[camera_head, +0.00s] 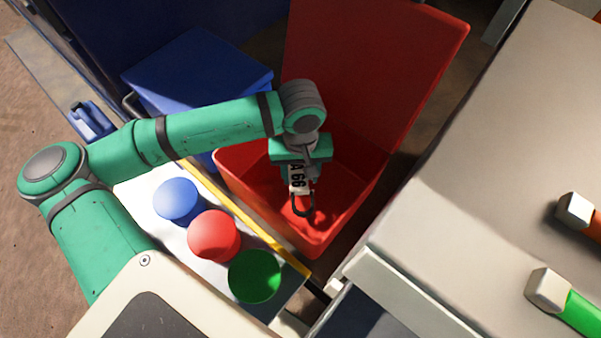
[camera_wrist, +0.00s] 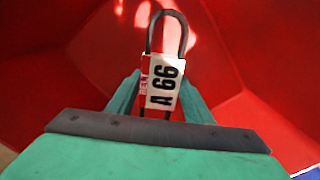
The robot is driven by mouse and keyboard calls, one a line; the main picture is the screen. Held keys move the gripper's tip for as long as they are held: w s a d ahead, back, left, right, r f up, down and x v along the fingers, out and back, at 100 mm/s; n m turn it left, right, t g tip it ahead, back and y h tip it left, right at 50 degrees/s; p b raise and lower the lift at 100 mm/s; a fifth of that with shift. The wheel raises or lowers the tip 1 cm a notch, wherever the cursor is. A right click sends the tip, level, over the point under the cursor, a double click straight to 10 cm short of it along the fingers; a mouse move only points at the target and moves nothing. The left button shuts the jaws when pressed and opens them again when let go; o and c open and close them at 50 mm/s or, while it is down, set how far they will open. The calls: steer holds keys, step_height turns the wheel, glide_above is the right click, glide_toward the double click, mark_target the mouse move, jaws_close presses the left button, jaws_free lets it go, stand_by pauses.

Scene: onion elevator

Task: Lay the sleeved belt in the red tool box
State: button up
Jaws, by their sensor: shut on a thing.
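The sleeved belt (camera_head: 297,179) is a black loop in a white sleeve marked "A 66". It also shows in the wrist view (camera_wrist: 163,85), with its black loop sticking out past the sleeve. My gripper (camera_head: 301,166) is shut on it and holds it over the open red tool box (camera_head: 345,185). In the head view the belt hangs within the outline of the box opening. Red walls fill most of the wrist view around it. I cannot tell whether the belt touches the floor of the box. The lid of the box (camera_head: 375,60) stands raised behind it.
Left of the box lies a white surface with a yellow edge (camera_head: 240,215), carrying a blue (camera_head: 177,200), a red (camera_head: 214,235) and a green round thing (camera_head: 254,276). A closed blue box (camera_head: 200,72) stands behind my arm. A large beige surface (camera_head: 480,180) lies at the right.

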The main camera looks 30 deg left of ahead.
mark_target(300, 176)
steer(key=shift+f, duration=0.75)
steer(key=o, duration=1.1)
steer(key=shift+o, duration=0.2)
steer(key=shift+r, duration=0.15)
step_height(300, 176, up, 13)
steer(key=shift+f, duration=0.2)
